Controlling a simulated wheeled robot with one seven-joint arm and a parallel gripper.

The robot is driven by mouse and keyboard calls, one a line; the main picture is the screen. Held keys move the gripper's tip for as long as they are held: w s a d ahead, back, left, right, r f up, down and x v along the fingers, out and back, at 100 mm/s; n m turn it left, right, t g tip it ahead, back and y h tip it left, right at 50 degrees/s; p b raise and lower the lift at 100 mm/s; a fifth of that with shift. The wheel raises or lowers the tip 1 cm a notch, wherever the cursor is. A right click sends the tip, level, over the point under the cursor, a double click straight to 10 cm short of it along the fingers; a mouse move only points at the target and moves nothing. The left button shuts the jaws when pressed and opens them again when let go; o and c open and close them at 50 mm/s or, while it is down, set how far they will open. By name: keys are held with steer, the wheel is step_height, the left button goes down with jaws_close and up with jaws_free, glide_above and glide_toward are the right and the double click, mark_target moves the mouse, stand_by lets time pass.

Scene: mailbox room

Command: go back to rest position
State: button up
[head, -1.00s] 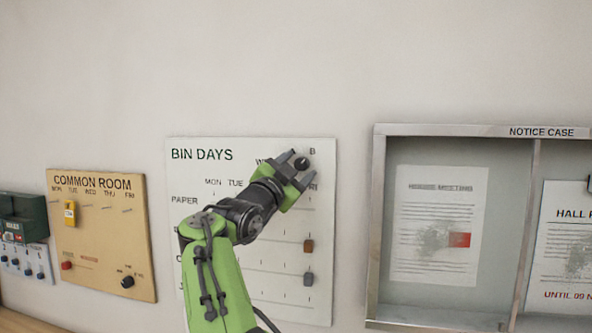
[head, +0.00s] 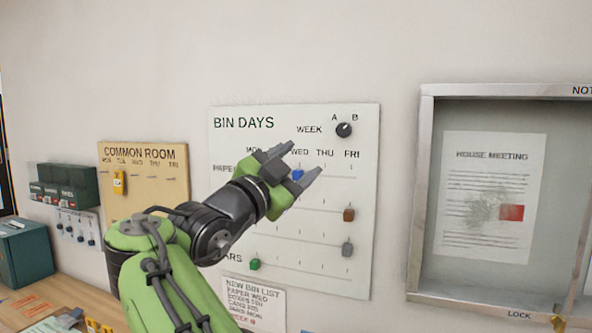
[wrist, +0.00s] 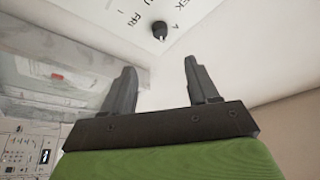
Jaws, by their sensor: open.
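My gripper (head: 298,165) is open and empty. In the head view it is in front of the middle of the white BIN DAYS board (head: 228,148), below and left of the black week knob (head: 344,130). In the wrist view the gripper (wrist: 162,85) shows two spread fingers with nothing between them. The knob (wrist: 159,30) sits beyond the fingertips, apart from them. My arm hides part of the board's left side and some row labels.
A blue slider (head: 297,174), brown slider (head: 348,215), grey slider (head: 347,249) and green slider (head: 254,264) are on the board. A COMMON ROOM board (head: 150,190) hangs left. A framed notice case (head: 418,200) stands out at right. The wooden counter (head: 75,290) is lower left.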

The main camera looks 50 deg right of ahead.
steer(key=shift+d, duration=0.1)
stand_by(0.3)
steer(key=w+a+f+n+t+y, duration=0.1)
steer(key=a+f+n+t+y, duration=0.1)
steer(key=f+n+t+y, duration=0.25)
steer(key=w+a+f+n+t+y, duration=0.2)
steer(key=f+n+t+y, duration=0.1)
steer(key=f+n+y, duration=0.25)
steer(key=s+a+f+n+g+y, duration=0.2)
steer(key=s+a+f+n+y, duration=0.3)
steer(key=f, duration=0.8)
steer(key=s+a+f+n+g+y+p, duration=0.1)
steer(key=s+a+f+n+g+y, duration=0.2)
steer(key=s+a+f+n+y, duration=0.3)
steer(key=s+a+f+n, duration=0.3)
steer(key=s+a+f, duration=0.4)
steer(key=a, duration=0.3)
steer(key=shift+s+a+f+n, duration=0.2)
steer(key=shift+s+f+n, duration=0.1)
steer(key=shift+s+n, duration=0.1)
